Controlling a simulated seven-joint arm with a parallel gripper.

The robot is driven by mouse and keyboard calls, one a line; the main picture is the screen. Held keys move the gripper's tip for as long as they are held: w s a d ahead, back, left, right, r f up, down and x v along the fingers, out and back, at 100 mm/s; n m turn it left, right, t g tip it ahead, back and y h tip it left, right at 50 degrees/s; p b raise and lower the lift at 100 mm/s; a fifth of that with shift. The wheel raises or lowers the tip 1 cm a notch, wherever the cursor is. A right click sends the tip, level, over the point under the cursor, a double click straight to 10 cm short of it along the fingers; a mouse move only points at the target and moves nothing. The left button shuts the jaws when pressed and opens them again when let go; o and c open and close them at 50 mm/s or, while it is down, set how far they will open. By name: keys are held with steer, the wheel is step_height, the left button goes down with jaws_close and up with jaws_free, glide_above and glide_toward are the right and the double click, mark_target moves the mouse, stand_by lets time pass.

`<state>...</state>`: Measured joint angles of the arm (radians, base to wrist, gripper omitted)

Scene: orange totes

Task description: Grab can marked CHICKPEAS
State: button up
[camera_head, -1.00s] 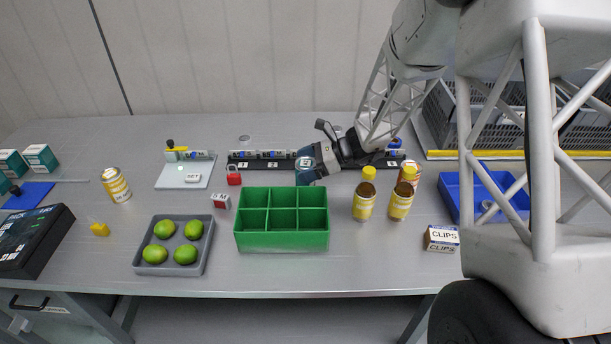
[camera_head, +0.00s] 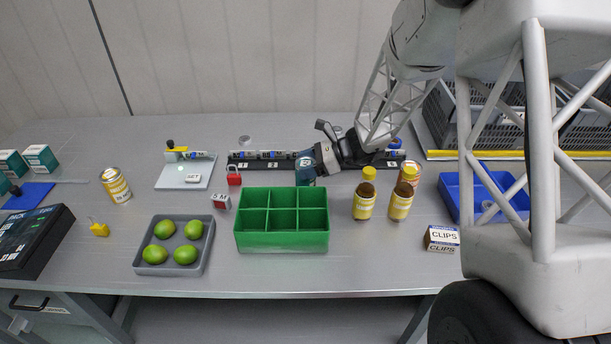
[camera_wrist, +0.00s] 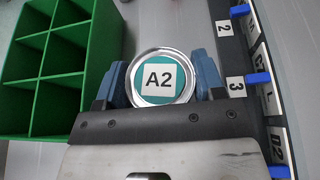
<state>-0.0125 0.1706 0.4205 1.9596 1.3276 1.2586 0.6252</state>
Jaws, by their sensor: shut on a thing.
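A can with a silver rim and a teal top marked A2 (camera_wrist: 160,78) stands between the blue fingers of my gripper (camera_wrist: 160,85) in the wrist view. The gripper is shut on it, one finger on each side. In the head view my gripper (camera_head: 306,168) is just behind the green divided box, and its fingers mostly hide the can. The can's side is hidden, so I cannot read CHICKPEAS on it. A yellow-and-white can (camera_head: 116,186) stands at the left, and an orange-and-white can (camera_head: 411,173) stands partly behind the jars. Their labels are too small to read.
The green divided box (camera_head: 282,242) is close in front of my gripper. A black rail with numbered slots (camera_head: 245,158) runs behind. Yellow-capped jars (camera_head: 363,203) stand to the right. A red padlock (camera_head: 234,180) and a grey tray of limes (camera_head: 140,268) are at the left.

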steer(key=shift+r, duration=0.1)
step_height(320, 180, up, 18)
stand_by(0.9)
